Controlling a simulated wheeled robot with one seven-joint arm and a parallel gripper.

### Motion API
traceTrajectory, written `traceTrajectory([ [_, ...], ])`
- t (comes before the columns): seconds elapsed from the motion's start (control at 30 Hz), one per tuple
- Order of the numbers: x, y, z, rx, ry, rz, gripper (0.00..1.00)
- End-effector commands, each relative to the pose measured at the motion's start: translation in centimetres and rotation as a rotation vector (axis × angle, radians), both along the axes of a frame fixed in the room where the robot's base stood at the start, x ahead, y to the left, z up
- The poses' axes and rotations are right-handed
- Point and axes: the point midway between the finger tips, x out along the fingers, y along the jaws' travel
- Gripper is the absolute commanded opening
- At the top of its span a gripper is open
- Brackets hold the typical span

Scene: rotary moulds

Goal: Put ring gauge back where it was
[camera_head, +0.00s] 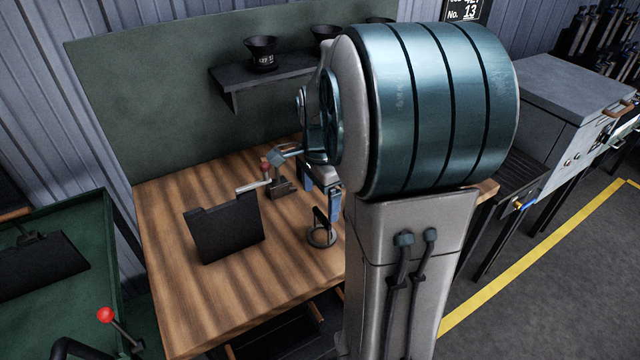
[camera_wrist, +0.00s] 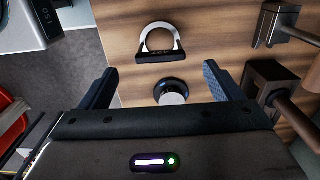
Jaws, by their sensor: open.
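A ring with a dark bar at one side (camera_head: 322,236) is on the wooden table, near its right part. In the wrist view the ring looks silver, with the black bar (camera_wrist: 160,57) on the gripper's side; it seems to be the ring gauge, but I cannot be sure. A dark round piece with a pale round top (camera_wrist: 172,92) sits between the ring and my palm. My gripper (camera_wrist: 160,82) is open and empty, its blue fingers apart on both sides of the round piece. In the head view my gripper (camera_head: 321,192) is partly hidden by my arm.
A black upright holder (camera_head: 228,230) stands on the table (camera_head: 180,290). A small stand with a red knob (camera_head: 280,187) is close behind my gripper. A wall shelf (camera_head: 262,80) carries dark funnel-shaped cups. The table's front left is clear.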

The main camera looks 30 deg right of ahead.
Motion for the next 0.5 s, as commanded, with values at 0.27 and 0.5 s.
traceTrajectory([
  [0.27, -0.1, 0.1, 3.2, -0.001, -0.001, 0.009, 0.86],
  [0.5, -2.9, 3.8, 4.5, -0.015, -0.066, 0.367, 0.86],
])
